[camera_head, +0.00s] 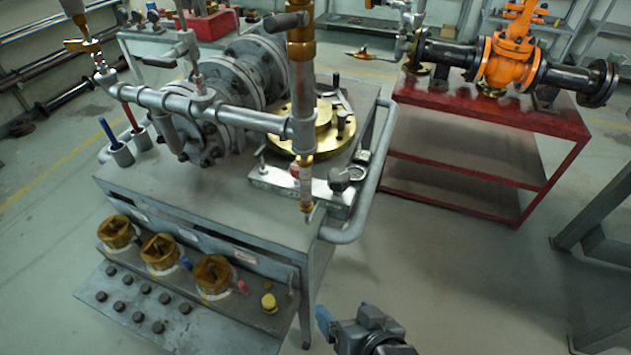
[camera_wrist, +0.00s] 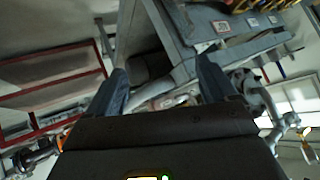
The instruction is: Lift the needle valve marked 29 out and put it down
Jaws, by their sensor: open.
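My gripper (camera_head: 335,325) is at the bottom of the head view, low in front of the cart's right corner and clear of it. In the wrist view its two fingers (camera_wrist: 163,85) stand wide apart with nothing held between them. I cannot read a mark 29 on any part, so I cannot tell which is the needle valve. Several brass-coloured fittings (camera_head: 160,253) sit in a row of round seats on the cart's front ledge. A small yellow-topped part (camera_head: 268,302) stands at that ledge's right end. A small round-knobbed fitting (camera_head: 338,180) is on a metal block on the cart top.
The grey cart (camera_head: 220,205) carries flanged piping (camera_head: 215,110), a brass flange (camera_head: 325,135) and a tubular side handle (camera_head: 365,210). A red table (camera_head: 490,120) holds an orange gate valve (camera_head: 508,60). Grey steel legs (camera_head: 590,220) stand at right. Floor between cart and table is open.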

